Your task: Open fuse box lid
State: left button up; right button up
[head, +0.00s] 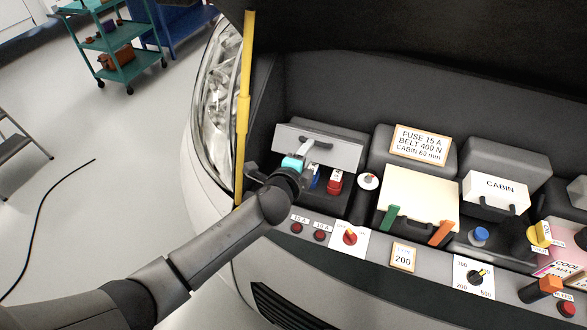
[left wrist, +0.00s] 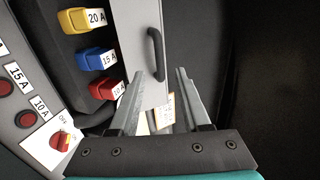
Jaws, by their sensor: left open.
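The fuse box lid (head: 346,153) is a light grey panel with a dark bar handle. It stands raised at the back of the fuse box, whose inside shows in front of it. A blue fuse (head: 314,180) and a red fuse (head: 335,184) show there. The left wrist view adds a yellow 20 A fuse (left wrist: 76,20) beside the lid (left wrist: 130,30) and its handle (left wrist: 155,55). My left gripper (head: 309,146) is open at the lid, its fingertips close to the handle. I cannot tell whether they touch. My right gripper is not in view.
A yellow rod (head: 243,110) stands upright left of the box, by the headlight (head: 217,90). A cream cover (head: 420,200) and a CABIN box (head: 495,195) lie to the right. Red buttons and a red-yellow rotary switch (head: 350,236) line the front panel.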

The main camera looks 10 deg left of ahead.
pick_arm(q)
jog(key=v, duration=0.9)
jog(key=shift+s, duration=0.15)
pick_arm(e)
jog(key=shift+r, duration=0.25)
pick_arm(q)
jog(key=shift+r, duration=0.1)
